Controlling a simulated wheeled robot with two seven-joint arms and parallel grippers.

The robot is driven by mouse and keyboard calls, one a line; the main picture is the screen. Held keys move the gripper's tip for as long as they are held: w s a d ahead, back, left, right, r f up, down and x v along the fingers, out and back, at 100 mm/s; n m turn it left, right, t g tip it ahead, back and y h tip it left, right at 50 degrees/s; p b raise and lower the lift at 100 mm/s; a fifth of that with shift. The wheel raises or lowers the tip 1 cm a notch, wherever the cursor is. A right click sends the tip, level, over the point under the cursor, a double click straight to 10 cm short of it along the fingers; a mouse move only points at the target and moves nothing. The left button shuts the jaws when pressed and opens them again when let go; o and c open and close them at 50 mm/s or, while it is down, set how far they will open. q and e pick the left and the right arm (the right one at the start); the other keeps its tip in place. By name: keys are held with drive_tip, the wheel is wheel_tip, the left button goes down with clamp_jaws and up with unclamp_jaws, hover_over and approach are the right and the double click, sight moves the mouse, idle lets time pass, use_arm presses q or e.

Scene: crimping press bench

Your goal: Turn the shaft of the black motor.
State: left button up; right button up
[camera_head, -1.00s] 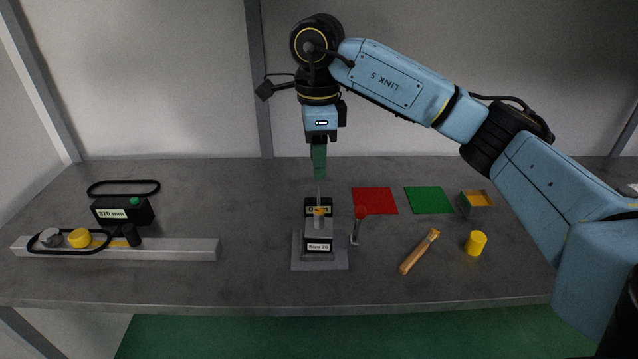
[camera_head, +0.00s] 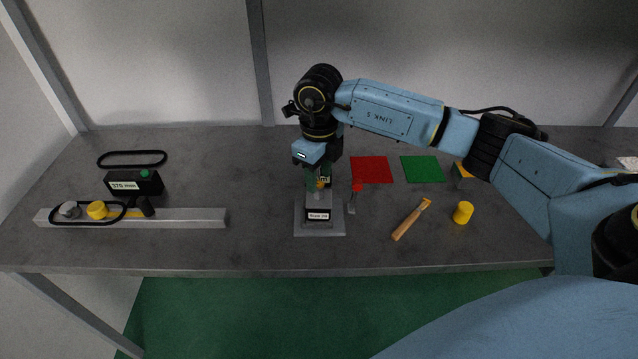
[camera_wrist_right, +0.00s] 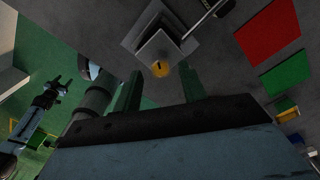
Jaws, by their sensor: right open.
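My right gripper (camera_head: 318,178) is over the small press (camera_head: 318,216) at the middle of the bench. The black motor is not marked; a black cylinder (camera_head: 146,207) stands at the right end of the belt group on the grey rail (camera_head: 190,219), far left of this gripper. A dark gripper, likely my left, shows small in the right wrist view (camera_wrist_right: 60,82).
A black box reading 370 mm (camera_head: 125,185), a loose belt (camera_head: 132,153) and a yellow pulley (camera_head: 97,209) are at left. A red-topped lever (camera_head: 355,186) is beside the press. Right are red (camera_head: 371,170) and green (camera_head: 423,169) mats, a wooden-handled tool (camera_head: 405,226) and a yellow cylinder (camera_head: 463,213).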

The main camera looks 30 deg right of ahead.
sight(319, 184)
drive_tip(key=shift+f, duration=1.95)
clamp_jaws()
drive_tip(key=shift+f+n+b, duration=0.1)
drive_tip(key=shift+n+b, duration=0.9)
drive_tip(key=shift+n, duration=0.5)
drive_tip(key=shift+n+b, duration=0.9)
drive_tip(key=shift+n, duration=0.6)
